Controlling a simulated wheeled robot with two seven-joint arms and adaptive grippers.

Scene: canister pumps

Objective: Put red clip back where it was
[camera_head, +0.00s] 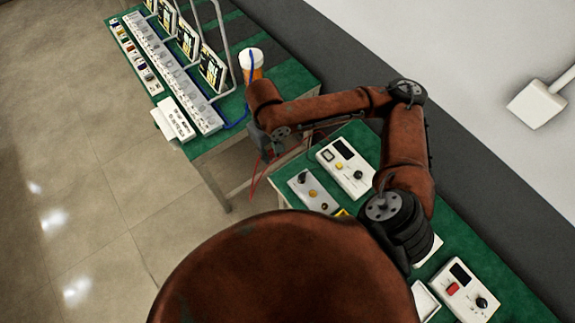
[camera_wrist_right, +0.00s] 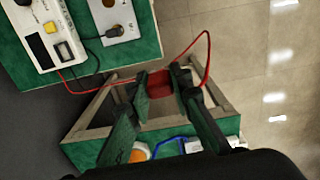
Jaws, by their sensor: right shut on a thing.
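My right gripper (camera_head: 264,146) hangs over the gap between the two green-topped tables in the head view. In the right wrist view, the fingers of this gripper (camera_wrist_right: 166,84) are shut on the red clip (camera_wrist_right: 160,86), which sits between the fingertips. A red wire (camera_wrist_right: 207,48) loops from the clip, and a red wire also runs toward the white meter box (camera_wrist_right: 40,30). In the head view the clip itself is hidden by the gripper, with red wire hanging below it. My left gripper is not in view.
The near table holds the white meter box (camera_head: 346,167), a grey box with knobs (camera_head: 313,191) and another white box with a red button (camera_head: 468,290). The far table bears an orange container with a white lid (camera_head: 251,63), a blue wire and a long white row of devices (camera_head: 170,72).

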